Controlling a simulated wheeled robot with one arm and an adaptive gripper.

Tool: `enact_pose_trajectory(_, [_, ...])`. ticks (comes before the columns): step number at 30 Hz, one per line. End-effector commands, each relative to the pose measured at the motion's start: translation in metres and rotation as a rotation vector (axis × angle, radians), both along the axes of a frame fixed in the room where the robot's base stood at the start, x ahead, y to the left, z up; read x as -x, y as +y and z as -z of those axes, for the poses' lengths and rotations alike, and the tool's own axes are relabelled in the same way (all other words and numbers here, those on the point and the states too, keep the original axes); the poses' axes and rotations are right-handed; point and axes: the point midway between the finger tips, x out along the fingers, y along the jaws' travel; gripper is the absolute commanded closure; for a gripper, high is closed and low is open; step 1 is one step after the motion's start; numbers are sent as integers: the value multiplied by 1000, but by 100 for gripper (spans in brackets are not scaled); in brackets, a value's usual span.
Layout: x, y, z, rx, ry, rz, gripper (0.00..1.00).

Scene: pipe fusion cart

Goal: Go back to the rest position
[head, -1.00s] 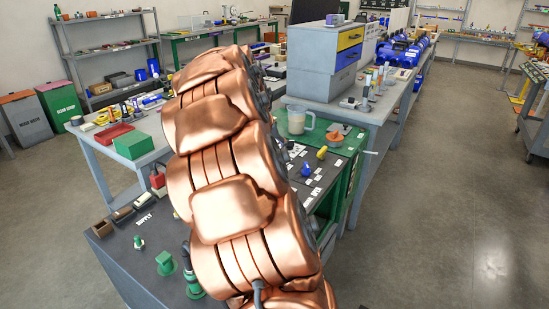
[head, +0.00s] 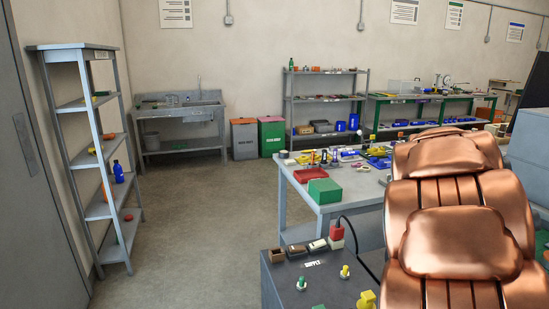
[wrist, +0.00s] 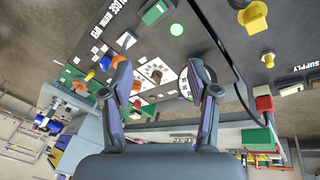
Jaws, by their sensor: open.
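My gripper (wrist: 160,82) is open in the wrist view, its two fingers apart with nothing held between them. It hangs over the dark cart top (wrist: 215,15), which appears upside down there; how high above it I cannot tell. The gripper is out of the head view, where my copper arm fills the right side. The cart top (head: 325,285) shows at the bottom of the head view, partly hidden by the arm.
A red and a green box (head: 324,190) lie on the grey table behind the cart. Yellow-topped fittings (head: 344,271) stand on the cart. A grey shelf rack (head: 95,150) stands at left, a sink bench (head: 180,105) at the back. The floor (head: 200,220) between is clear.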

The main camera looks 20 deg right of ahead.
Motion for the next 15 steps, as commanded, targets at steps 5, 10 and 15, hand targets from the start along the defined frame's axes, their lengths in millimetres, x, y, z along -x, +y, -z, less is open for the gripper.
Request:
enact_pose_trajectory(5, [12, 67, 1, -72, 21, -77, 40])
enact_pose_trajectory(10, [31, 126, 6, -138, 50, -155, 40])
enact_pose_trajectory(15, [56, 181, 13, -202, 87, -247, 40])
